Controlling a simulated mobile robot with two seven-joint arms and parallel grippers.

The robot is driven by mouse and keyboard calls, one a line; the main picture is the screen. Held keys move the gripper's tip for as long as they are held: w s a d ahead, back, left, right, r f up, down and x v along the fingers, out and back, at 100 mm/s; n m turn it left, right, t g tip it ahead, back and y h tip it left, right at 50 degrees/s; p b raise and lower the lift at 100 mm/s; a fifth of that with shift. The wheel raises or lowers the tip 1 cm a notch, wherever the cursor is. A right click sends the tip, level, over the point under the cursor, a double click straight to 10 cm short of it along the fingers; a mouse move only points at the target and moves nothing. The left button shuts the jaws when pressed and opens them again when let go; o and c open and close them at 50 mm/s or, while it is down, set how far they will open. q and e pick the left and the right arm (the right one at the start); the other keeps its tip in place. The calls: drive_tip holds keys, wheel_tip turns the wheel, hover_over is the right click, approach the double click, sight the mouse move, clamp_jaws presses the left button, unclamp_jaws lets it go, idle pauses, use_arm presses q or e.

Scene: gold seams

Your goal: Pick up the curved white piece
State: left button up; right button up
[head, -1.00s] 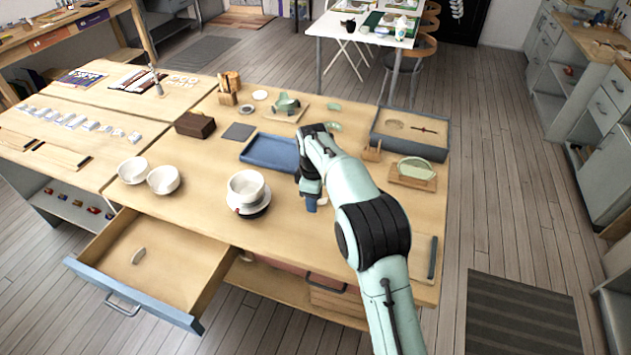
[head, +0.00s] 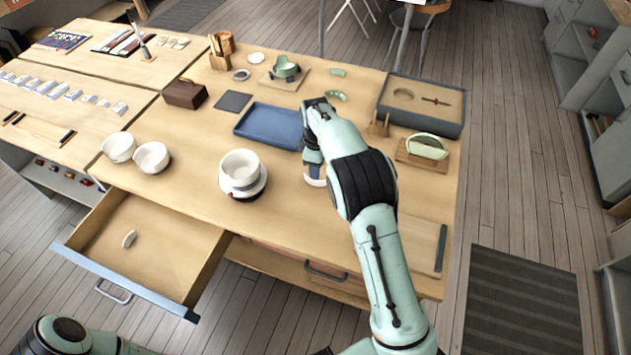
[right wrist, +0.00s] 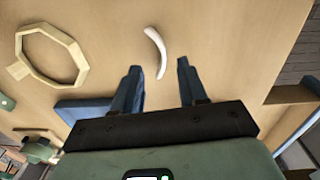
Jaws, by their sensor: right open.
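A curved white piece (right wrist: 157,52) lies on the wooden tabletop in the right wrist view, just beyond my right fingertips and roughly in line with the gap between them. My right gripper (right wrist: 160,75) is open and empty, with blue fingers apart. In the head view my right gripper (head: 314,173) points down over the table, right of the stacked white bowls. A bit of white (head: 315,182) shows at its tips; my arm hides most of that spot. Another small curved white piece (head: 129,239) lies in the open drawer (head: 150,250). My left gripper is out of view.
A blue tray (head: 268,124) lies behind my right gripper. Stacked white bowls (head: 240,168) stand to its left. A wooden ring (right wrist: 52,55) lies left of the curved piece. A grey-rimmed box (head: 422,118) and a green piece on a stand (head: 427,147) are at the right.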

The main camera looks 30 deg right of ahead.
drive_tip(key=shift+w+f, duration=0.1)
drive_tip(key=shift+f, duration=2.9)
clamp_jaws()
